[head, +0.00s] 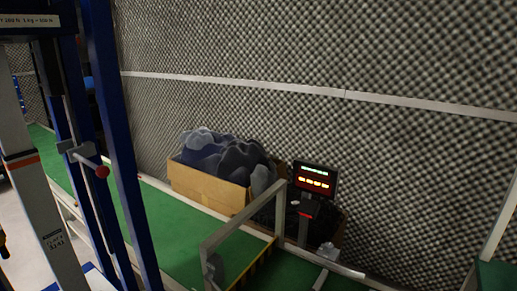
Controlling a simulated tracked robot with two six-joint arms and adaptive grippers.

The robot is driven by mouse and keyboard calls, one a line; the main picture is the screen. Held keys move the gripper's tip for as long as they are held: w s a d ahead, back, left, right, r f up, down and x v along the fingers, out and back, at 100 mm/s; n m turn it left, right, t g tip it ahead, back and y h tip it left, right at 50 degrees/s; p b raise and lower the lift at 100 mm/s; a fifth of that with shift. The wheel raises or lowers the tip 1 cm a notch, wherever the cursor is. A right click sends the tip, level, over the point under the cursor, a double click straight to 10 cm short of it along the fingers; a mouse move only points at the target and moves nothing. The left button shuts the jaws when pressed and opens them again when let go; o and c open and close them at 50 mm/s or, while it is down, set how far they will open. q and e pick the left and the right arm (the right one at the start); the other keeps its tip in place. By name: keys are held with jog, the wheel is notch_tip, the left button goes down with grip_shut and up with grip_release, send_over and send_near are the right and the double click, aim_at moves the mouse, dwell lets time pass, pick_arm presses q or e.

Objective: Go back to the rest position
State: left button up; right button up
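Neither of my grippers can be made out in the head view, and no arm of mine shows clearly. A small dark shape with an orange spot is cut off at the lower left edge; I cannot tell what it is. I see no object held by me.
A blue upright frame (115,150) and a white post (45,200) stand close at the left. A green platform (165,240) runs along the grey foam wall (300,90). On it are a cardboard box (208,187), a lit display (315,180) and a metal rail (240,219).

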notch_tip(320, 180, down, 7)
jog(key=b, duration=0.6)
notch_tip(320, 180, up, 26)
jog(key=p, duration=2.6)
jog(key=shift+r, duration=0.2)
